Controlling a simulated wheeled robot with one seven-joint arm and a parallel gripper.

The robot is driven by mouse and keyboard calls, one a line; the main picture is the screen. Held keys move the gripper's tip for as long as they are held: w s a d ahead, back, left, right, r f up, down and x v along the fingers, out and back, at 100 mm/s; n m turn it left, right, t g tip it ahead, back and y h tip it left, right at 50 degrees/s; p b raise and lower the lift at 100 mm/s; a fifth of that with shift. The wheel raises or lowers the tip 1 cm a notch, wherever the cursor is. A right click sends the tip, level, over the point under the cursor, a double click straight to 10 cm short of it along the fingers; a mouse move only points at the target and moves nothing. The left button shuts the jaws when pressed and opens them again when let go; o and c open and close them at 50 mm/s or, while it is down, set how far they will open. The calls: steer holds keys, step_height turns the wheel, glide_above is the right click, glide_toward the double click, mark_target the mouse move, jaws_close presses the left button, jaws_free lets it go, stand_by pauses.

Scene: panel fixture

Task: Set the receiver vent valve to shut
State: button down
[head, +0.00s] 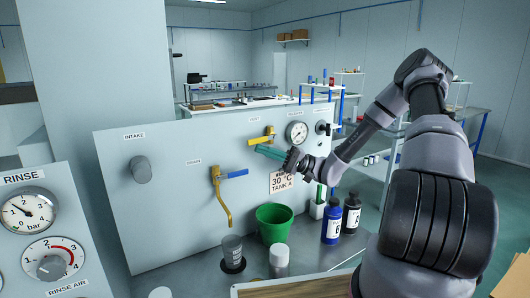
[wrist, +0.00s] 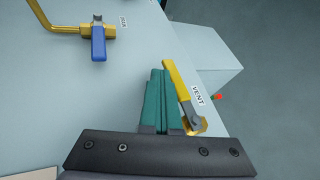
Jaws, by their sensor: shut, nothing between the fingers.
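The vent valve has a yellow lever (head: 258,140) on the upper middle of the grey panel, and the lever lies nearly level, pointing left from its pivot. In the wrist view the yellow lever (wrist: 178,82) runs from its grey and brass pivot (wrist: 193,122), with the VENT label beside it. My gripper (head: 266,152) has teal fingers, shut and empty, just below the lever in the head view. In the wrist view my gripper (wrist: 162,75) lies close along the lever's left side; I cannot tell whether they touch.
The drain valve (head: 232,174) with a blue handle and yellow pipe is left of my gripper. The intake knob (head: 140,169) is farther left, and a round gauge (head: 297,132) is to the right. A green bucket (head: 274,222) and dark bottles (head: 332,220) stand below.

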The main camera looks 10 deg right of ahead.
stand_by(0.3)
steer(key=v, duration=0.6)
steer(key=s+r+g+h, duration=0.4)
steer(key=s+h, duration=0.7)
steer(key=h, duration=0.3)
steer(key=s+d+r+m+t+h, duration=0.2)
steer(key=s+r+t, duration=0.3)
steer(key=r, duration=0.3)
steer(key=s+d+r+m+t+h, duration=0.2)
steer(key=s+d+r+t+h, duration=0.2)
steer(key=r, duration=0.5)
steer(key=shift+s+d+m+t, duration=0.3)
steer(key=shift+s+d+t, duration=0.2)
steer(key=shift+t, duration=0.2)
